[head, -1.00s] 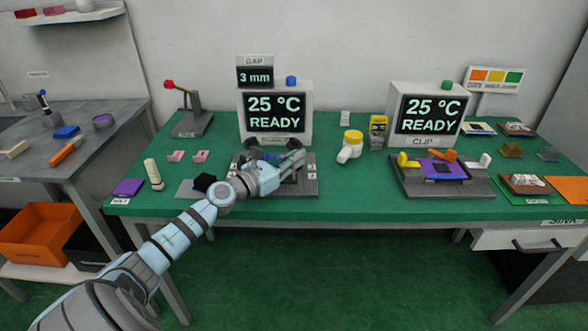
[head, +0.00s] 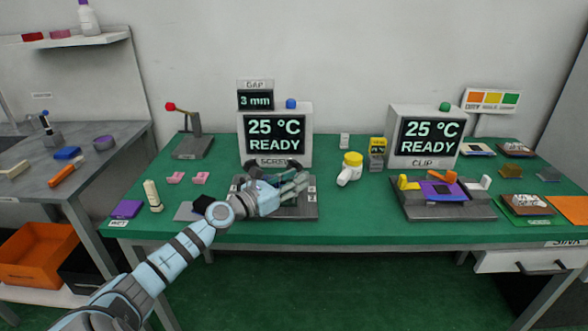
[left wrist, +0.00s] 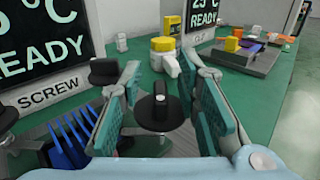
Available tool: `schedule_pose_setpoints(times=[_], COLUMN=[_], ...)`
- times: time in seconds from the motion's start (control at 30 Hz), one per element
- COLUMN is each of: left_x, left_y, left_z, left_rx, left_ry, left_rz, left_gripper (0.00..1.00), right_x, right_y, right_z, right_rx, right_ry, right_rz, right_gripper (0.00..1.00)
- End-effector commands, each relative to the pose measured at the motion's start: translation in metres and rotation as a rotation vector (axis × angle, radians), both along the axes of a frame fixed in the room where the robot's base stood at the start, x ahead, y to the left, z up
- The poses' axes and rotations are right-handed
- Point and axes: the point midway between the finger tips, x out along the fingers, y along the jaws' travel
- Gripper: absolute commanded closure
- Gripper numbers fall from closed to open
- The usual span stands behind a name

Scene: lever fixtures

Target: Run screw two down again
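The screw fixture (head: 312,211) stands on the green table before a display (head: 275,130) reading 25 °C READY, labelled SCREW; a GAP readout (head: 256,100) above shows 3 mm. In the left wrist view a black screw knob (left wrist: 160,112) stands upright between the spread pads of my left gripper (left wrist: 160,72), with visible space on both sides. Another black knob (left wrist: 104,70) stands behind the left finger, and a third (left wrist: 6,118) is cut by the left edge. I cannot read a number on any. In the head view my left gripper (head: 300,184) covers much of the fixture. My right gripper is not in view.
Blue fins (left wrist: 75,140) sit beside the knobs. A yellow-capped white bottle (head: 350,168) stands right of the fixture. Farther right is the clip fixture (head: 445,208) under its own display (head: 428,137). Green table shows between the two fixtures.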

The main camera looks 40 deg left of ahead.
Motion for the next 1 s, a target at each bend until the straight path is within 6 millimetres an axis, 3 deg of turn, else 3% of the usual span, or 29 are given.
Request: schedule_pose_setpoints(times=[0.3,0.47,1.0], left_x=[0.000,0.000,0.000], left_y=[0.000,0.000,0.000], left_z=[0.063,0.089,0.093], left_rx=[0.008,0.004,0.000], left_ry=[-0.005,-0.004,-0.001], left_rz=[-0.001,0.000,0.001], left_gripper=[0.70,0.70,0.70], right_x=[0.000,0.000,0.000], right_y=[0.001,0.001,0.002], right_z=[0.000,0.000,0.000], right_rx=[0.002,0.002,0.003], right_ry=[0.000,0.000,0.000], right_rz=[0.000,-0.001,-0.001], right_gripper=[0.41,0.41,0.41])
